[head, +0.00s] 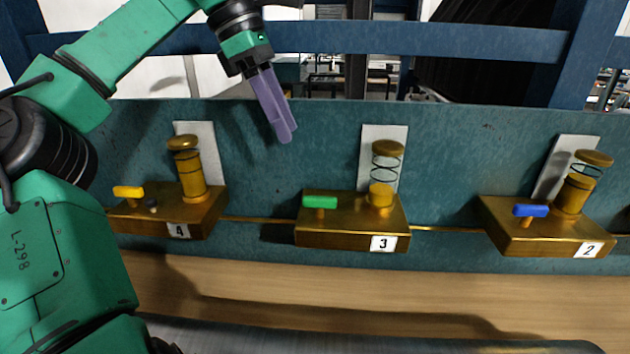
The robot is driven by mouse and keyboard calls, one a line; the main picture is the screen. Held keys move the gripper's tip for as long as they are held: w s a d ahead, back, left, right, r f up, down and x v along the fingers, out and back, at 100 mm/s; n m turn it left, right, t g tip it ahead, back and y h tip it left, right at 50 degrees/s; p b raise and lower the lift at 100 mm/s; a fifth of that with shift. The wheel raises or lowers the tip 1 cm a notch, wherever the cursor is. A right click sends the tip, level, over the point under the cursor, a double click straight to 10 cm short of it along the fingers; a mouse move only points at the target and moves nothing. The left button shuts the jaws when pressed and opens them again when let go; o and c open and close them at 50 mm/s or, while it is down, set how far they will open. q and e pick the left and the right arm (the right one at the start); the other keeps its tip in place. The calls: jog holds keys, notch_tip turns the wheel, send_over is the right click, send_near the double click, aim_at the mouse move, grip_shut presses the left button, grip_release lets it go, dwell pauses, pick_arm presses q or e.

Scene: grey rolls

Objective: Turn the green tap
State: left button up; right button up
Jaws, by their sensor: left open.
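The green tap (320,202) is a small green bar handle on a short stem. It sits on the left part of the brass block labelled 3 (350,236), at the middle of the head view. My left gripper (285,133) is above and a little left of the green tap, apart from it, with its purple fingers pointing down. It is open, though its fingers overlap from this angle, and nothing shows between them. My right gripper is not in view.
A yellow tap (128,192) is on block 4 at the left, and a blue tap (530,210) on block 2 at the right. Brass cylinders stand beside the taps; the one on block 3 (381,195) is right of the green tap. A wooden strip (330,295) runs in front.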

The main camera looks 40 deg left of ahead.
aim_at(320, 198)
pick_arm(q)
jog(key=b+x, duration=0.2)
jog(key=x, duration=1)
jog(key=shift+s+d+f, duration=0.1)
jog(key=shift+d, duration=0.1)
jog(key=shift+d+f, duration=0.2)
grip_shut()
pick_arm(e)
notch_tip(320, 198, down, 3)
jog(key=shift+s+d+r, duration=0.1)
